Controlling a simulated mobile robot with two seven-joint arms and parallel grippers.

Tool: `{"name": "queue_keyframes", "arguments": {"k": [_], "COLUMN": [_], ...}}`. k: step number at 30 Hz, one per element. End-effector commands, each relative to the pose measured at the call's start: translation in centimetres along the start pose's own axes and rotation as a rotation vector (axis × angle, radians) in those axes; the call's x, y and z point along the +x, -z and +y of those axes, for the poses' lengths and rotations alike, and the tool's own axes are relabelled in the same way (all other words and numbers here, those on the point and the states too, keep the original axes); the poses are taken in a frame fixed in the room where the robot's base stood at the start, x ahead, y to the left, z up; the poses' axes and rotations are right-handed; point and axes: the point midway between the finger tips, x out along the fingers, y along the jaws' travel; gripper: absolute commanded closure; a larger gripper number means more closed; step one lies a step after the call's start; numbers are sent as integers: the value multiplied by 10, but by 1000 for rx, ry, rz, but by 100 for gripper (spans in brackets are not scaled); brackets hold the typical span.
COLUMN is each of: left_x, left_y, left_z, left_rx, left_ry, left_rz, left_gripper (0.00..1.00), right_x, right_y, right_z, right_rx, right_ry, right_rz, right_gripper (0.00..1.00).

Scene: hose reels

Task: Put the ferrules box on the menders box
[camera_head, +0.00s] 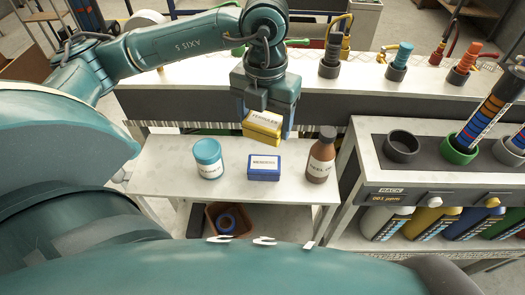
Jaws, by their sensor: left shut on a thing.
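The yellow ferrules box (262,127) with a white labelled lid is held in my left gripper (266,112). The gripper points down and is shut on the box, above the white table. The blue menders box (264,174) with a white label stands on the table, lower in the picture than the ferrules box. The two boxes are apart. My right gripper does not show.
A teal-lidded jar (208,158) stands left of the menders box and a brown bottle (321,155) stands right of it, both close. The white table (165,172) is clear at its left. A rack (375,150) with cups stands at the right.

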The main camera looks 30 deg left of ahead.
Motion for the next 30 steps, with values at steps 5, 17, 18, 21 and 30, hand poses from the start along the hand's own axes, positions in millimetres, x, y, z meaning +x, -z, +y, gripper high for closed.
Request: {"name": "queue_keyframes", "arguments": {"k": [5, 17, 18, 21, 30], "left_x": [34, 78, 84, 93, 97], "left_y": [1, 1, 1, 1, 0], "left_z": [0, 0, 0, 0, 0], "left_rx": [0, 0, 1, 1, 1], "left_ry": [-2, -1, -1, -1, 0], "left_rz": [6, 6, 4, 3, 1], "left_gripper": [63, 63, 63, 63, 63], "right_x": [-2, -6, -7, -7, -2], "right_y": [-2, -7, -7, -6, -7], "right_z": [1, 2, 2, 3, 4], "right_rx": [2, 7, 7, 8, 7], "right_ry": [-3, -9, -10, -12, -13], "right_rz": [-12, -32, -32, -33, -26], "right_gripper": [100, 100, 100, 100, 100]}}
